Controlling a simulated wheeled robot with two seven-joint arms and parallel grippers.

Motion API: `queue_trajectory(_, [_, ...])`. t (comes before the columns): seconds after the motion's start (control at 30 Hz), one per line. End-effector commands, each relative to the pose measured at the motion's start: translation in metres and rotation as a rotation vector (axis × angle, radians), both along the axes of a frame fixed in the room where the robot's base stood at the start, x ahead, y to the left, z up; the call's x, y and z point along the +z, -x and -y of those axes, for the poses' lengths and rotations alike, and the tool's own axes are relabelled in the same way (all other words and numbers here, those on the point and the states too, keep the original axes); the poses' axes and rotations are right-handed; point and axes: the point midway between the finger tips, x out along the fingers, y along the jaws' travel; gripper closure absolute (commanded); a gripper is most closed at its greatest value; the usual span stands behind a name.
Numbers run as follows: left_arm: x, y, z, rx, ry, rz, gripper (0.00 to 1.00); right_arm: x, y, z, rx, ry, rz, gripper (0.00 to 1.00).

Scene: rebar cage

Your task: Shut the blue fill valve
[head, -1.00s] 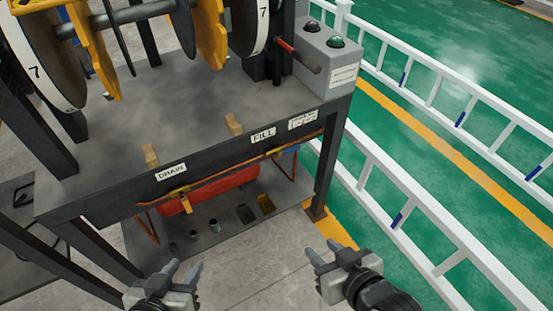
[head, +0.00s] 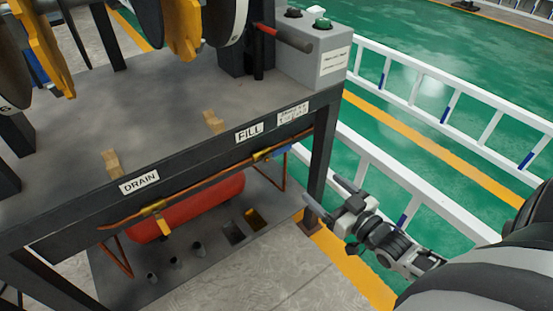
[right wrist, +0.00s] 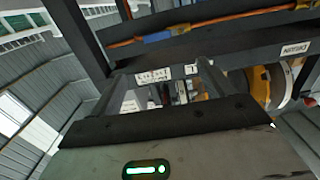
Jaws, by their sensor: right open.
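The blue fill valve handle (head: 279,151) sits on the copper pipe under the front beam, below the FILL label (head: 249,132). It appears to lie along the pipe, to the right of a brass body (head: 262,156). The handle also shows in the right wrist view (right wrist: 160,37), near the top. My right gripper (head: 328,195) is open and empty, below and right of the valve, in front of the right table leg and apart from the handle. Its spread fingers also show in the right wrist view (right wrist: 168,80). My left gripper is out of view.
The drain valve's yellow handle (head: 164,227) hangs down from the pipe at left, under the DRAIN label (head: 139,182). A red tank (head: 190,207) lies behind the pipe. The right table leg (head: 321,165) stands close to my gripper. A white railing (head: 385,180) runs at right.

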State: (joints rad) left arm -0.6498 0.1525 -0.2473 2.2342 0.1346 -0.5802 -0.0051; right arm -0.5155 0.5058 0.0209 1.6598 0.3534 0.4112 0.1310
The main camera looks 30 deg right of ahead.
Motion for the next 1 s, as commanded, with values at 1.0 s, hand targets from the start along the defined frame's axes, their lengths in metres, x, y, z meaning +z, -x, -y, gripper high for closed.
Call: queue_trajectory(1.0, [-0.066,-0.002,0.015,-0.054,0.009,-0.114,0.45,-0.002,-0.157,-0.006,-0.005,0.0,0.021,0.19])
